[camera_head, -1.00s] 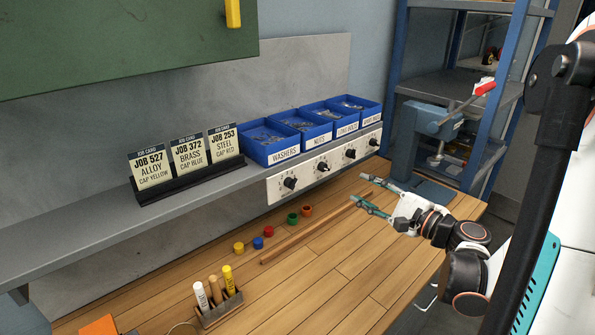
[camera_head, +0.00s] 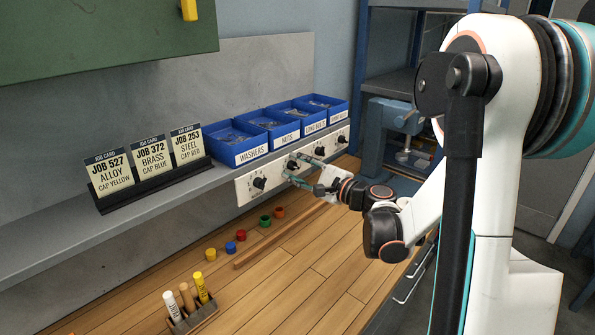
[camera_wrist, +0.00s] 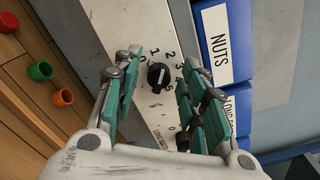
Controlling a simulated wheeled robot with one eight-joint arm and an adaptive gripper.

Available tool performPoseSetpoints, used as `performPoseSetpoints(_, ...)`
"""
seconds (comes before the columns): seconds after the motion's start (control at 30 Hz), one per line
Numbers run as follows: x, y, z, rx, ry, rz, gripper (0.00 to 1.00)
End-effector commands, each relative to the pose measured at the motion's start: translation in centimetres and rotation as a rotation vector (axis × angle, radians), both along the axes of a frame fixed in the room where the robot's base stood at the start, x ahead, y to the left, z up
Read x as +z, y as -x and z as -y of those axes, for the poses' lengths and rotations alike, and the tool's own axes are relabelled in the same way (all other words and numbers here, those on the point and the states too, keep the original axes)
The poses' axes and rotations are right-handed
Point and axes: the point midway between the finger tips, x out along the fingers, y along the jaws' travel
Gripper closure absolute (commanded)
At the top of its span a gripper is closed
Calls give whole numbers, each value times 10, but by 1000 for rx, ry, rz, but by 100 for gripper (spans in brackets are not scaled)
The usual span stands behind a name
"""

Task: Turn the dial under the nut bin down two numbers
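The black dial under the nut bin shows in the wrist view (camera_wrist: 157,75), on a pale panel with printed numbers around it. The dial's exact setting is too small to read surely. My gripper (camera_wrist: 152,80) is open, with its two green-padded fingers on either side of the dial and visible gaps to it. In the head view my gripper (camera_head: 296,168) is at the panel front, partly covering the dial. The blue nut bin (camera_head: 277,124) sits above on the shelf, and its NUTS label (camera_wrist: 219,47) shows in the wrist view.
The washers dial (camera_head: 259,183) is to the left and the long bolts dial (camera_head: 319,151) close on the right. Job cards (camera_head: 150,164) stand on the shelf. Coloured caps (camera_head: 241,235) and a wooden strip (camera_head: 285,234) lie on the bench below.

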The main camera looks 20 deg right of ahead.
Motion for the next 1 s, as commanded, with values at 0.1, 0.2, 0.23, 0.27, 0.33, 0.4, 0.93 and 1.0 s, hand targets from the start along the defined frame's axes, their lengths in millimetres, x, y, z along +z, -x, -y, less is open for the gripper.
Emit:
performPoseSetpoints(0.1, 0, -3, -1, 0, 0, 0, 61)
performPoseSetpoints(0.2, 0, -3, -1, -1, 0, 0, 61)
performPoseSetpoints(0.23, 0, -3, -1, -1, 0, 0, 61)
performPoseSetpoints(0.27, 0, -3, -1, -1, 0, 0, 61)
performPoseSetpoints(0.33, 0, -3, -1, 0, 0, 0, 63)
performPoseSetpoints(0.4, 0, -3, -1, 0, 0, 0, 79)
performPoseSetpoints(0.93, 0, -3, 0, 0, -174, -71, 100)
performPoseSetpoints(1.0, 1, -3, 0, 0, -223, -92, 100)
